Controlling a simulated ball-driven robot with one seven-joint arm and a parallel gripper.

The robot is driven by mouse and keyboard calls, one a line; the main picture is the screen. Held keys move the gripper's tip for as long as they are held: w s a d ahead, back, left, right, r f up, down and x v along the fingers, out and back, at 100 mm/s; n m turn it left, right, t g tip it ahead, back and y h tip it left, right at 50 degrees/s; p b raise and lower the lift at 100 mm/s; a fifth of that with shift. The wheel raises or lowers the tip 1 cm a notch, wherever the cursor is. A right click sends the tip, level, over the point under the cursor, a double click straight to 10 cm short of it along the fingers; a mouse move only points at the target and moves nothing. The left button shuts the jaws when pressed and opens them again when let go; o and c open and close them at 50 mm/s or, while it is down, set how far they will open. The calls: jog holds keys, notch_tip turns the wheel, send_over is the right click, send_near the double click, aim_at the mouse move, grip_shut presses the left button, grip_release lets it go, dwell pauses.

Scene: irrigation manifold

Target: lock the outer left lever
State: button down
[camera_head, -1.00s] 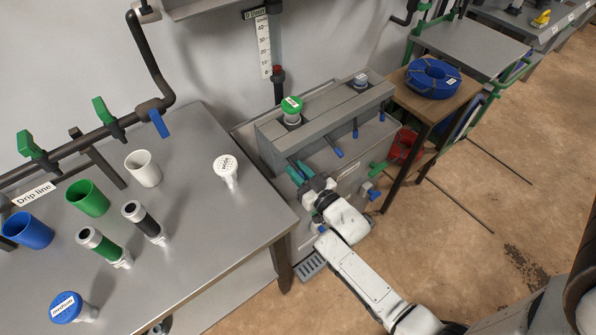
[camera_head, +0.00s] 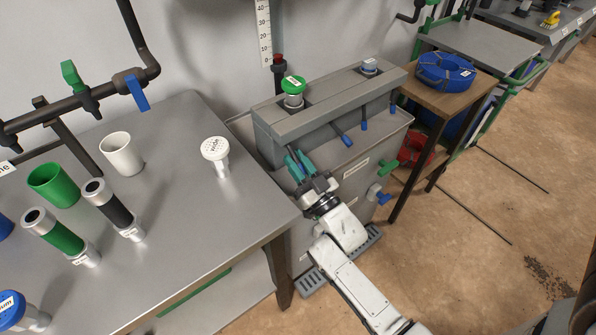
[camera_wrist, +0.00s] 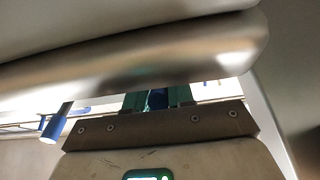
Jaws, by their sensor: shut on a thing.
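The grey manifold box (camera_head: 300,125) stands at the middle of the head view, with several blue-tipped levers along its front. My gripper (camera_head: 299,161) is at the box's front left, where the outer left lever sits. Its teal fingers are shut on that lever, which they mostly hide. In the wrist view, a dark blue piece of the lever (camera_wrist: 157,98) shows between the teal fingers. Another lever (camera_head: 345,138) hangs to the right of my gripper, with a gap between them; further right are the levers (camera_head: 364,123) and (camera_head: 393,106).
The metal table (camera_head: 190,230) at left holds cups and cylinders. A wooden stand (camera_head: 465,90) with a blue hose coil (camera_head: 445,72) is at right. Floor is open at right.

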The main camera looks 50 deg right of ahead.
dwell(0.3)
jog(key=c, duration=1)
grip_release()
jog(key=shift+c, duration=0.2)
jog(key=shift+f, duration=0.1)
jog(key=b+v, duration=0.1)
jog(key=v, duration=0.9)
jog(key=shift+s+f, duration=0.25)
jog(key=shift+c, duration=0.3)
